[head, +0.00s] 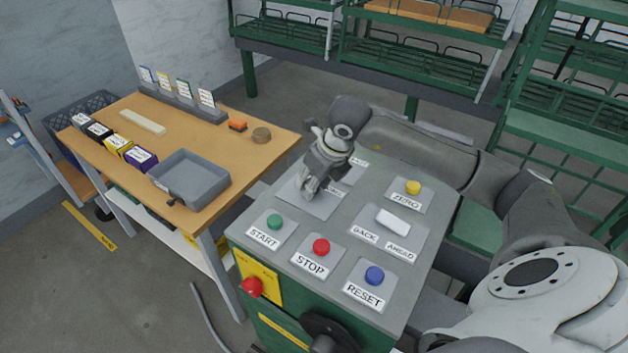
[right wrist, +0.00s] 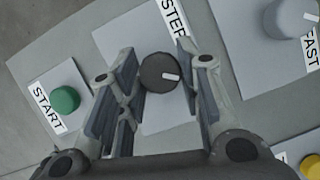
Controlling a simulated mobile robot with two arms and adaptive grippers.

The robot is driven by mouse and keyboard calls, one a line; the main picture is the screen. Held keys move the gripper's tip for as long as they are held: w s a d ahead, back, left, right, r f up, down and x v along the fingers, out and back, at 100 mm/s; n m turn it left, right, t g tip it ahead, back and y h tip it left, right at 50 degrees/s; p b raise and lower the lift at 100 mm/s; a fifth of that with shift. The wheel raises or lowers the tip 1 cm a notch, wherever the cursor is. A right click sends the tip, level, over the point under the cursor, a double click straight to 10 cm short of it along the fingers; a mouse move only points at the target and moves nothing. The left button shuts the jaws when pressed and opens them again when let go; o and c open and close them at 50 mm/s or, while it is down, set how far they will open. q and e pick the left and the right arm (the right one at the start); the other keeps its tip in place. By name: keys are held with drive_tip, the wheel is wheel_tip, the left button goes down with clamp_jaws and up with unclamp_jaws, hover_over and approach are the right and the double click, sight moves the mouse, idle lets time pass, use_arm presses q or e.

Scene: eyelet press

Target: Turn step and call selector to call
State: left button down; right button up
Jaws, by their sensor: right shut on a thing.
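The step and call selector is a dark round knob (right wrist: 158,73) with a white pointer mark, on a pale plate. In the right wrist view the mark points to the picture's right. The STEP label (right wrist: 174,16) shows above the knob, partly cut off; the CALL label cannot be read. My right gripper (right wrist: 158,82) is shut on the knob, one finger on each side. In the head view my right gripper (head: 308,190) reaches down onto the selector's plate (head: 314,206) and hides the knob. My left gripper is not in view.
Close by are the green START button (head: 274,222), red STOP button (head: 321,247), blue RESET button (head: 374,275), yellow ZERO button (head: 413,187) and white BACK/AHEAD rocker (head: 393,222). A grey knob (right wrist: 290,17) sits beside the FAST label. A red button (head: 252,287) is on the front.

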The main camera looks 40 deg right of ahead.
drive_tip(key=o, duration=1)
drive_tip(key=shift+r, duration=0.1)
drive_tip(key=v, duration=1.2)
